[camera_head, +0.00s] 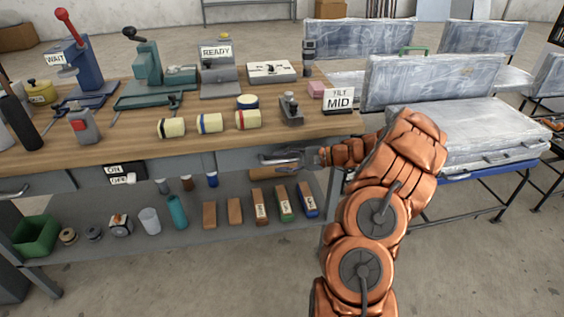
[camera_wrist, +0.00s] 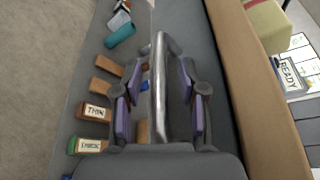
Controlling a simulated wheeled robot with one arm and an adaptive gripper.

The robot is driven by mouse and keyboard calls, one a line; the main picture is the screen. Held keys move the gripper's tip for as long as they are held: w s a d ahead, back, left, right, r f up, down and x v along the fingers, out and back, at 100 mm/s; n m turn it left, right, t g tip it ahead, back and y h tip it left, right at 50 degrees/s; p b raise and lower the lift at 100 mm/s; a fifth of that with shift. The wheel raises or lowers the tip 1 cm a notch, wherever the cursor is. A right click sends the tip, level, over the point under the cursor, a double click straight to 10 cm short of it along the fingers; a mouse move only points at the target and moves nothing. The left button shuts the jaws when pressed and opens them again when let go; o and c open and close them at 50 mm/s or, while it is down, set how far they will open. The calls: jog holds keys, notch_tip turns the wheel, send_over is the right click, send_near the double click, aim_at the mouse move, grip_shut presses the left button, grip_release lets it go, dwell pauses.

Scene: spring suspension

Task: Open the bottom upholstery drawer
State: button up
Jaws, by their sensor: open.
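A grey drawer front (camera_head: 232,160) runs beneath the wooden top of the workbench; I cannot tell its exact edges. My gripper (camera_head: 284,160) is in front of it, below the right part of the bench top. In the wrist view my gripper (camera_wrist: 160,103) is open, with a purple-padded finger on each side of a metal bar handle (camera_wrist: 161,48). The handle lies between the fingers, and I see no clear contact with either pad. My gripper and arm hide part of the handle and drawer front in the head view.
A lower shelf (camera_head: 190,238) holds several blocks and a green bin (camera_head: 36,236). Another handle (camera_head: 14,191) is at the far left. Wrapped cushions (camera_head: 460,130) stand at right.

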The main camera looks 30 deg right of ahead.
jog(key=shift+c, duration=0.3)
grip_shut()
dwell(0.5)
